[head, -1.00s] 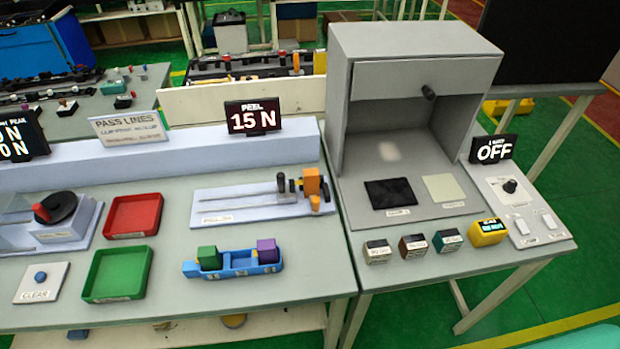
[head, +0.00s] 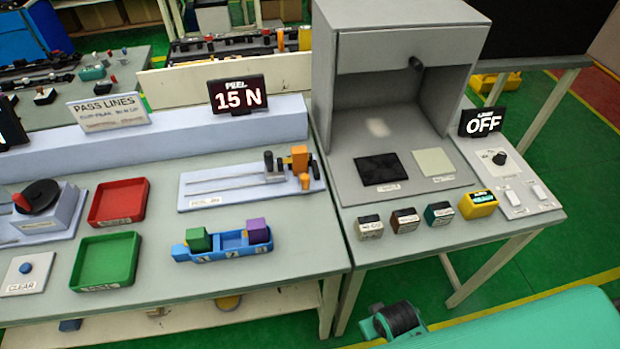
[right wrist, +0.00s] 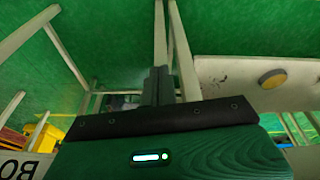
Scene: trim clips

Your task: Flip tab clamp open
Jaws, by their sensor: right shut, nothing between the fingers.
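The peel rig (head: 220,190), a pale plate with thin rails, lies on the left bench. Near its right end stands an orange clamp-like part (head: 300,160), with a dark upright knob (head: 269,161) beside it. Which piece is the tab is too small to tell, and so is whether it is open. My right gripper (right wrist: 156,84) is shut and empty in the right wrist view, with green floor and bench legs beyond it. In the head view, only a teal and black part of my right arm shows at the lower right, well away from the clamp. My left gripper is not in view.
A blue holder (head: 184,254) with green and purple blocks sits in front of the rig. Red (head: 119,222) and green (head: 107,286) trays lie to its left. A grey booth (head: 333,110) rises to its right. A "15 N" display (head: 238,97) stands behind.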

